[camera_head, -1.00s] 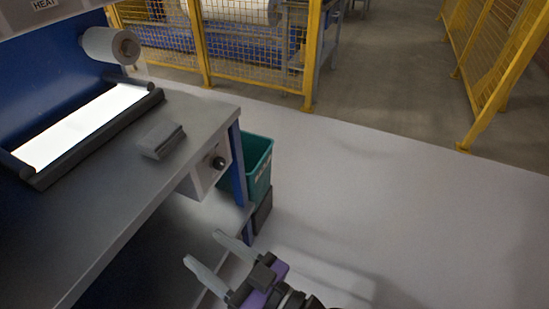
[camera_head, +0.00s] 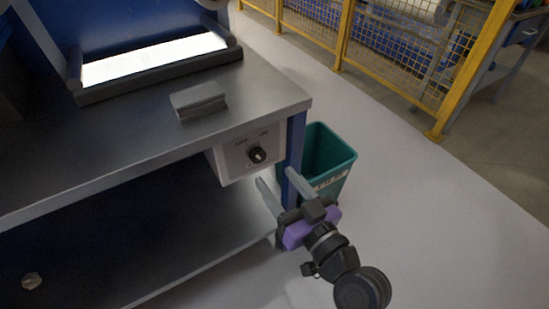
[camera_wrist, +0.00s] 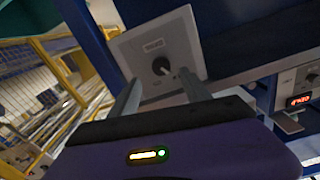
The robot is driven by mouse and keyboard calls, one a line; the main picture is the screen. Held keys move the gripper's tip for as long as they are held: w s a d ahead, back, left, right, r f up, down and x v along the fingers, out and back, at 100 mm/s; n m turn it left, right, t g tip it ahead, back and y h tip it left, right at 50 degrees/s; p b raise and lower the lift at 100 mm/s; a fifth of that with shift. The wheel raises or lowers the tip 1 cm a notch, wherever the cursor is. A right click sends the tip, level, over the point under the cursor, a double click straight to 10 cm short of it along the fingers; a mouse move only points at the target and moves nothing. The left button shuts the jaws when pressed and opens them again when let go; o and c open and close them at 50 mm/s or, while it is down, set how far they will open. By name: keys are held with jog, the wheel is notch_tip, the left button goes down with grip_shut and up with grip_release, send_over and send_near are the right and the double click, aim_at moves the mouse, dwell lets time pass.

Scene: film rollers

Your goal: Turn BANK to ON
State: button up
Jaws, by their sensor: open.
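A white switch box (camera_head: 237,158) hangs under the right front end of the grey bench. It carries a black rotary knob (camera_head: 257,155) with small labels above it, too small to read surely. In the wrist view the box (camera_wrist: 190,40) is tilted, and its dark knob (camera_wrist: 161,66) shows between and beyond my fingers, under a label. My gripper (camera_head: 274,180) is open and empty, just below and in front of the box in the head view. Its two grey fingers point toward the box and appear apart from the knob.
A teal bin (camera_head: 330,160) stands right of the bench's blue leg (camera_head: 295,140), close to my gripper. A grey block (camera_head: 198,101) lies on the bench top (camera_head: 150,125), by a bright lit panel (camera_head: 150,60). Yellow fencing (camera_head: 345,35) stands behind; floor to the right is clear.

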aim_at(260, 159)
jog(key=x, duration=0.7)
jog(key=shift+a, duration=0.15)
grip_shut()
